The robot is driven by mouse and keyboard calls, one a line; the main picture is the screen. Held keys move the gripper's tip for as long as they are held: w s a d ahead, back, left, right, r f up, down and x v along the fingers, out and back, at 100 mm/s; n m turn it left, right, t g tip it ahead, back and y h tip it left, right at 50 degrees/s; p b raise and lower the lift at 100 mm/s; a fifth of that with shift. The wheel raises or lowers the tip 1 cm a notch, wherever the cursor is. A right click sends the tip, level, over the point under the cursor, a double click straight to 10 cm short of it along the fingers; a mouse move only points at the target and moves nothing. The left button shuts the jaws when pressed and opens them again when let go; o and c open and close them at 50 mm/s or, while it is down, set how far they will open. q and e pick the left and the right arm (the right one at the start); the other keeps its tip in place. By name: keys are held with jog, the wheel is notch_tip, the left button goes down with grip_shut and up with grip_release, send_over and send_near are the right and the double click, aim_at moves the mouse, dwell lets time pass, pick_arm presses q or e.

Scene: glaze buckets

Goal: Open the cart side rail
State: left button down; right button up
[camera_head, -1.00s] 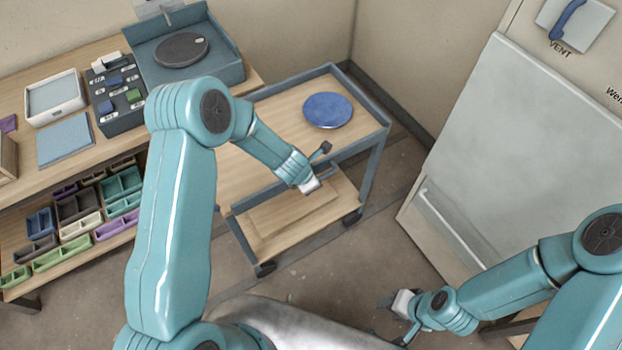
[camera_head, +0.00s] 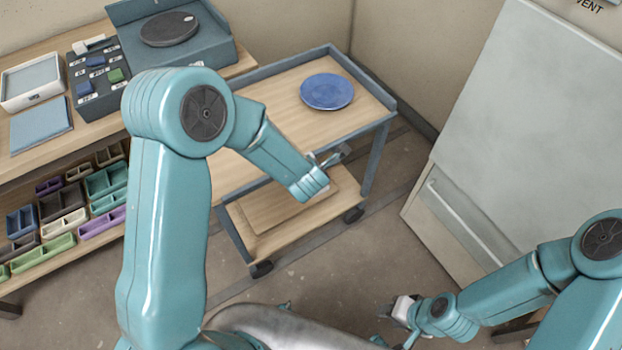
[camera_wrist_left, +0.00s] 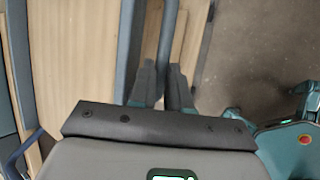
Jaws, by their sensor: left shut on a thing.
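The cart (camera_head: 285,100) has a wooden top with a blue-grey raised border at the back and right. The side rail (camera_wrist_left: 170,40) shows in the left wrist view as a grey-blue bar. My left gripper (camera_wrist_left: 163,82) is shut on this bar, with one finger on each side. A strip of the wooden lower shelf shows between the bar and the cart's top edge (camera_wrist_left: 130,40). In the head view my left gripper (camera_head: 335,157) is at the cart's near side; my arm hides part of that edge. My right gripper (camera_head: 392,310) is low at the right, away from the cart; its fingers are unclear.
A blue round plate (camera_head: 327,91) lies on the cart top. A workbench (camera_head: 85,135) with trays and a turntable stands at the left. A pale cabinet (camera_head: 500,130) with a handle is at the right. Bare floor (camera_head: 330,245) lies before the cart.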

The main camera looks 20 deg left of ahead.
pick_arm(q)
notch_tip(320, 180, down, 8)
jog(key=d+m+t+y+b, duration=0.1)
jog(key=m+t+y+b, duration=0.3)
jog(key=b, duration=2.9)
jog(key=s+t+y, duration=0.1)
jog(key=t+y, duration=0.2)
jog(key=t, duration=0.2)
jog(key=shift+r+t+y+b, duration=0.2)
jog(key=shift+t+y+b, duration=0.1)
jog(key=shift+t+y, duration=0.1)
pick_arm(e)
notch_tip(320, 180, down, 35)
jog(key=w+d, duration=0.1)
jog(key=w, duration=0.1)
jog(key=shift+d+m+t, duration=0.2)
jog(key=shift+m+t, duration=0.1)
jog(key=shift+t, duration=0.1)
pick_arm(q)
jog(key=c, duration=1.4)
grip_release()
jog(key=shift+d, duration=0.1)
jog(key=v, duration=1.2)
jog(key=shift+p, duration=0.4)
pick_arm(e)
jog(key=shift+s+r, duration=0.3)
jog(key=shift+r, duration=0.1)
